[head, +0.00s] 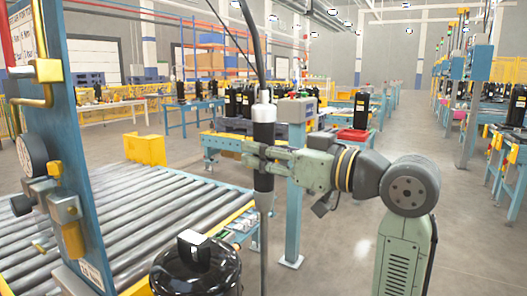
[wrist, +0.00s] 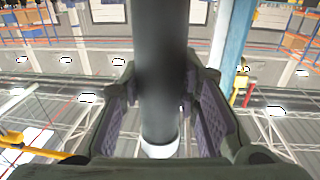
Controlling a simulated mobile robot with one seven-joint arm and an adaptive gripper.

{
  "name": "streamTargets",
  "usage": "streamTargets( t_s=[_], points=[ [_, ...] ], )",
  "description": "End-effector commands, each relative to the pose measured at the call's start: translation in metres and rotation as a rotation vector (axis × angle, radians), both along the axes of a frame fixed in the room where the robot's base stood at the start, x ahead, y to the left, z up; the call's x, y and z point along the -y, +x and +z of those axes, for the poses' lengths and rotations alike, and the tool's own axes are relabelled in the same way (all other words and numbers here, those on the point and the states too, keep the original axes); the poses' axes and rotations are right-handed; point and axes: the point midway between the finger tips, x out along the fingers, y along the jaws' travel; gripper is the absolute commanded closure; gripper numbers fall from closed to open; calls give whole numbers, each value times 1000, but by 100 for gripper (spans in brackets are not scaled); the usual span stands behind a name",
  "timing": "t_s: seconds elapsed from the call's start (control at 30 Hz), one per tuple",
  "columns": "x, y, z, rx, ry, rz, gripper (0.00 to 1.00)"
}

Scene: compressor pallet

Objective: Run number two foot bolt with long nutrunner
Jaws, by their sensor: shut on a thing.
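The long nutrunner (head: 264,113) stands close to upright in the head view, with a white upper part, a black body and a long thin grey shaft. My gripper (head: 262,158) is shut on its black body from the right. In the wrist view the dark body of the nutrunner (wrist: 160,50) runs between both finger pads of my gripper (wrist: 163,100). A black domed compressor (head: 197,275) stands at the bottom of the head view, just left of the shaft. The shaft's lower end is cut off by the frame. The foot bolts are out of view.
A roller conveyor (head: 110,215) fills the left. A blue panel (head: 70,130) with a gauge and yellow pipes rises at the far left. A blue post (head: 294,200) stands behind my gripper. A cable runs up from the nutrunner. Open grey floor lies to the right.

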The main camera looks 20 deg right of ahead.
Motion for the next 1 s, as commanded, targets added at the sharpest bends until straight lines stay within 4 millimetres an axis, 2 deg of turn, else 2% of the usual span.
streamTargets(
  t_s=[1.0],
  points=[
    [1, 0, -10, 0, 1, -1, 100]
  ],
)
